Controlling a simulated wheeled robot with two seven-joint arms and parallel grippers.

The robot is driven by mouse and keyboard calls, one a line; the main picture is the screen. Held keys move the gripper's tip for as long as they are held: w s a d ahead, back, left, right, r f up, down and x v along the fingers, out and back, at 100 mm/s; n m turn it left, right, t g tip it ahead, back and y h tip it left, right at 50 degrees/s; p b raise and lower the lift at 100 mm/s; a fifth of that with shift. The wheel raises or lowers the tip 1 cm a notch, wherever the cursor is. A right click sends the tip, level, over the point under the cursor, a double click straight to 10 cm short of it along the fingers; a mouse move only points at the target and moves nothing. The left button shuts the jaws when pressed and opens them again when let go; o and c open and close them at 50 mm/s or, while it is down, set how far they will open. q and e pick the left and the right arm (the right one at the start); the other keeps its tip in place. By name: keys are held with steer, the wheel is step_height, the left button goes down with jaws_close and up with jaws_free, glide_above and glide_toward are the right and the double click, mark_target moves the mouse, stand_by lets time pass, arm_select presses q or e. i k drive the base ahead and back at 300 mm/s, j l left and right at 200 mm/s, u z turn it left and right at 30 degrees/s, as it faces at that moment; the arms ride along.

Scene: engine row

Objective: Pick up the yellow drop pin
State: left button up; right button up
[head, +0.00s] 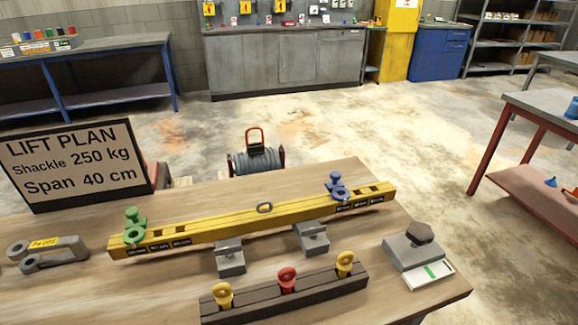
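Two yellow drop pins with ring-shaped heads stand upright in a dark rack (255,308) at the front of the wooden table. One yellow pin (222,296) is at the rack's left end, the other yellow pin (345,263) at its right end. A red pin (287,280) stands between them. Only the heads and upper parts show; the shanks are hidden in the rack. Neither of my grippers is in view.
A yellow beam (220,228) with a green shackle (135,228) and a blue shackle (337,188) lies on grey supports behind the rack. A grey block (412,252) sits at right, grey parts (48,254) at left. A LIFT PLAN sign (75,165) stands behind.

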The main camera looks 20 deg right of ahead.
mark_target(344, 265)
steer(key=l+z, duration=0.7)
steer(key=i+j, duration=0.05)
steer(key=j, duration=0.05)
